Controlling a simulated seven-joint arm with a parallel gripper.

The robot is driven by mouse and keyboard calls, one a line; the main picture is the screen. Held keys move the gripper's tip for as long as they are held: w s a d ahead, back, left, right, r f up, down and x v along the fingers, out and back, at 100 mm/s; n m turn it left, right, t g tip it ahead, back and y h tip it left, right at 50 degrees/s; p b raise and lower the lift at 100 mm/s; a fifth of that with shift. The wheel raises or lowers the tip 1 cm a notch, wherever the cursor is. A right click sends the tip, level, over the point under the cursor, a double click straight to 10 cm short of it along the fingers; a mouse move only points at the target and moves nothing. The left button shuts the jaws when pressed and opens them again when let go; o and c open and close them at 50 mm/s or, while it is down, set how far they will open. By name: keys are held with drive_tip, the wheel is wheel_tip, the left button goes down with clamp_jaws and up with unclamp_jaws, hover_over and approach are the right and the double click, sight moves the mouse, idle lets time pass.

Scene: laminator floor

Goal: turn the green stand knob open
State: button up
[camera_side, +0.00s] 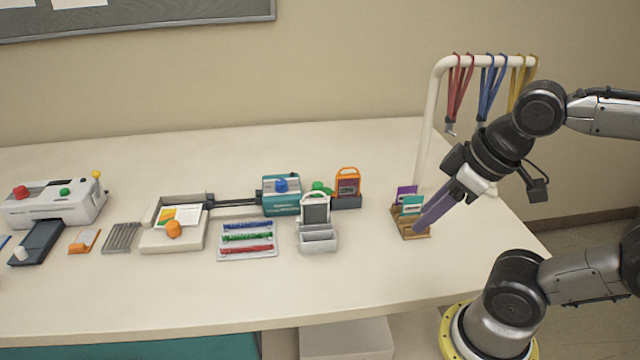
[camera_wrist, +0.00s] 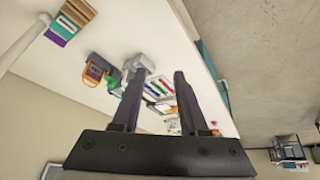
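The green knob (camera_side: 321,188) shows in the side view behind a small grey stand with a white-framed panel (camera_side: 315,212). The stand hides part of the knob, so its turn position cannot be told. My gripper (camera_side: 427,224) is well to the right of the knob, its long purple-grey fingers slanting down to the left beside a wooden card holder (camera_side: 411,224). Whether the fingers touch the holder cannot be told. In the wrist view my gripper (camera_wrist: 159,76) has its two fingers apart with nothing held between them.
An orange-framed badge in a dark holder (camera_side: 347,188) stands just right of the knob, and a teal box with a blue knob (camera_side: 282,194) just left. A pen tray (camera_side: 247,240) lies in front. A white post (camera_side: 427,130) with hanging lanyards rises behind my gripper.

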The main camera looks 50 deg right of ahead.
drive_tip(key=shift+o, duration=1.3)
drive_tip(key=w+r, duration=0.1)
drive_tip(key=r+n, duration=0.1)
drive_tip(key=r, duration=0.1)
drive_tip(key=w+r+n, duration=0.1)
drive_tip(key=r, duration=0.1)
drive_tip(key=shift+w+r, duration=0.1)
drive_tip(key=shift+w, duration=0.25)
drive_tip(key=w+r+n, duration=0.2)
drive_tip(key=w+r, duration=0.2)
drive_tip(key=n+g, duration=0.2)
drive_tip(key=g, duration=0.4)
hover_over(318, 184)
wheel_tip(318, 184, down, 12)
wheel_tip(318, 184, down, 13)
drive_tip(key=shift+d+f, duration=0.1)
drive_tip(key=shift+f, duration=0.05)
clamp_jaws()
